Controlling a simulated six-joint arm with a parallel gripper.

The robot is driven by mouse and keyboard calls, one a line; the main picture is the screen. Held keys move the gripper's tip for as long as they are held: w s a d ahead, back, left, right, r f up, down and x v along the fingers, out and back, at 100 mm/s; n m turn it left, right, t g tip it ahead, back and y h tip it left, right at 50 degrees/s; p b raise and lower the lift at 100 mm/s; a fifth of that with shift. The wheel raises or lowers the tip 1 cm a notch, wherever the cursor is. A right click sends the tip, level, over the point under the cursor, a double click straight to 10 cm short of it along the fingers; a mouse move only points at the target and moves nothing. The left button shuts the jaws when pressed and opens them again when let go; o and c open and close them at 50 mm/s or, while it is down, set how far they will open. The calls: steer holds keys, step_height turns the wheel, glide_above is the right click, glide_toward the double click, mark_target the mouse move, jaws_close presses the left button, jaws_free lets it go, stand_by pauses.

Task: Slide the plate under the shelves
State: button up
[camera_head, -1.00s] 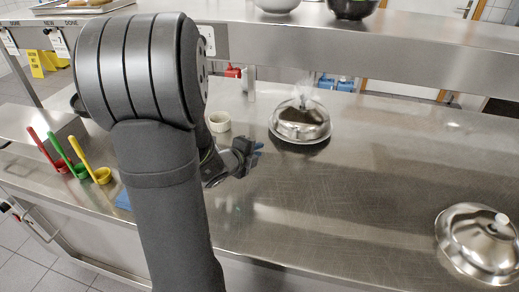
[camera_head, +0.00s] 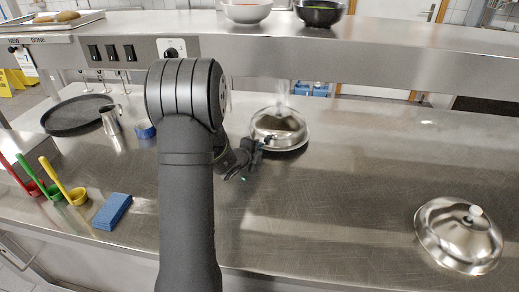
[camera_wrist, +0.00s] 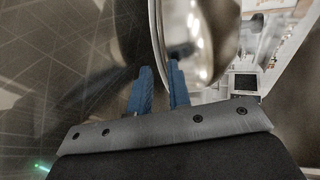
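A plate (camera_head: 292,150) under a shiny steel dome (camera_head: 280,126) stands on the steel counter near the front edge of the overhead shelf (camera_head: 330,50), with steam rising from it. In the wrist view the plate's rim (camera_wrist: 155,30) shows edge-on, with the dome (camera_wrist: 195,35) right of it. My gripper (camera_head: 264,143) is at the plate's left front side. In the wrist view its two blue fingers (camera_wrist: 160,75) stand slightly apart, the rim running down between them; they look open, without a clear grip. The arm hides part of the counter.
A second steel dome (camera_head: 455,236) sits at the right front. A blue sponge (camera_head: 112,211), coloured ladles (camera_head: 62,184), a steel jug (camera_head: 110,120) and a dark round tray (camera_head: 77,115) are at the left. Bowls (camera_head: 247,11) stand on the shelf. The middle counter is clear.

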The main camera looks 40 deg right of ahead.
steer(key=shift+w+d+f, duration=0.25)
steer(key=shift+w+d, duration=0.05)
steer(key=shift+d, duration=0.3)
steer(key=shift+c, duration=0.4)
jaws_close()
steer(key=shift+a, duration=0.15)
steer(key=shift+w+a+f, duration=0.1)
steer(key=shift+w+a, duration=0.15)
steer(key=shift+a, duration=0.5)
steer(key=shift+w+a+f, duration=0.1)
steer(key=shift+w+a, duration=0.2)
steer(key=shift+a, duration=0.5)
steer(key=shift+w+a, duration=0.25)
steer(key=shift+a, duration=0.5)
steer(key=shift+o, duration=1.9)
jaws_free()
